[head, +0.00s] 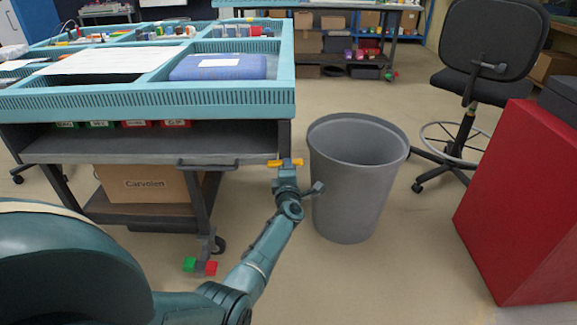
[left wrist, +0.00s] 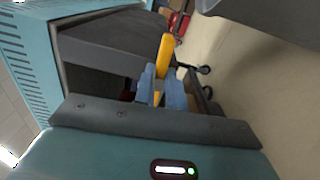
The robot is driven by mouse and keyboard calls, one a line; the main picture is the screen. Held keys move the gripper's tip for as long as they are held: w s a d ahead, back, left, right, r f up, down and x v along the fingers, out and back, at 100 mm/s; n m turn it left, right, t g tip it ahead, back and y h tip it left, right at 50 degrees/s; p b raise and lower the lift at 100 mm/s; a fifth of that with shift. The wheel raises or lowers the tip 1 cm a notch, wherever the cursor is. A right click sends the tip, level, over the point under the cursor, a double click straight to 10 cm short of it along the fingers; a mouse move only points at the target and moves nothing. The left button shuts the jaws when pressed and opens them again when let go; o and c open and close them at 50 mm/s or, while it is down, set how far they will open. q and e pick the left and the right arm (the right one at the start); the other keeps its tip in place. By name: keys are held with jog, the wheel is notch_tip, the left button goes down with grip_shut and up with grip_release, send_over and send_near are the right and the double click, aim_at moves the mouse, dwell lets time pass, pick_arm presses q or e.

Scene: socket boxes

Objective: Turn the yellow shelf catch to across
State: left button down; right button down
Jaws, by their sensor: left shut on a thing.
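The yellow shelf catch (head: 297,162) is at the right front corner of the teal-topped cart, by the lower edge of the open shelf (head: 150,145). In the head view it lies roughly level, left to right, with my left gripper (head: 286,171) on it from the front. In the left wrist view the yellow catch (left wrist: 165,50) sticks out beyond the blue fingertips, and my left gripper (left wrist: 162,88) is shut on it. The fingers hide the catch's middle. My right gripper is not in view.
A grey bin (head: 350,190) stands close to the right of my left arm. A cardboard box (head: 145,184) sits on the cart's lower level. A red cabinet (head: 520,200) and a black chair (head: 490,50) are at the right. Some floor is clear between bin and cabinet.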

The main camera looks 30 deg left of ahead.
pick_arm(q)
jog(key=shift+m, duration=0.6)
jog(key=c, duration=1.5)
grip_release()
jog(key=shift+o, duration=0.2)
jog(key=shift+s+f, duration=0.1)
